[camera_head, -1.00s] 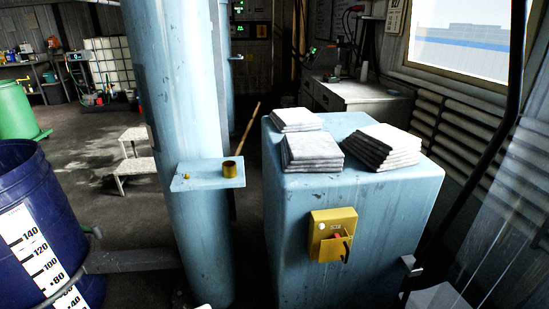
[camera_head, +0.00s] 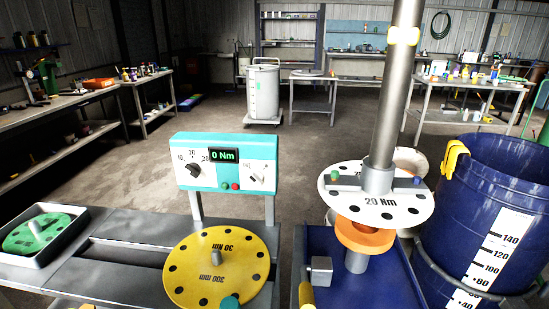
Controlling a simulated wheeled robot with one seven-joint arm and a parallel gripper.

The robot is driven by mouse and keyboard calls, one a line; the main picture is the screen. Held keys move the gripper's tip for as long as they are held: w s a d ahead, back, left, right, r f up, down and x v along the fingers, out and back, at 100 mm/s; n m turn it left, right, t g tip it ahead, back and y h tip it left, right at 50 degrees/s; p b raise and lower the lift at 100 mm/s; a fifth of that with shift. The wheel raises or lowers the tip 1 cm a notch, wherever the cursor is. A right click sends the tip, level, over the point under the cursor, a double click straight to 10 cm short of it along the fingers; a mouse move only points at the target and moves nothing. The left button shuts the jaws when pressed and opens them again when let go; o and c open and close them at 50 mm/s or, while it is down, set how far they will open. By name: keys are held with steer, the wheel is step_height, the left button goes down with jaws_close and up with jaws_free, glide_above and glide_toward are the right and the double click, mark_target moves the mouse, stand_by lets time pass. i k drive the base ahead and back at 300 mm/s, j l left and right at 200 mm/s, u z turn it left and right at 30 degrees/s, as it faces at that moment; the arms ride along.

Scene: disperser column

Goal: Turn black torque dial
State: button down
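The black torque dial (camera_head: 193,171) is on the left of the front of a teal and white control panel (camera_head: 225,185), in the middle of the view. Numbers are printed around the dial; 20 stands above it and what looks like 30 to its right. The display (camera_head: 223,155) beside it reads 0 Nm. My gripper is not in view, and nothing touches the dial.
A yellow disc (camera_head: 215,262) marked 30 Nm lies in front of the panel. A green disc (camera_head: 42,235) lies in a tray at left. A white disc (camera_head: 378,210) marked 20 Nm surrounds a vertical metal shaft (camera_head: 398,80). A blue drum (camera_head: 475,225) stands at right.

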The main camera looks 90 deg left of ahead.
mark_target(193, 169)
steer(key=u, duration=2.4)
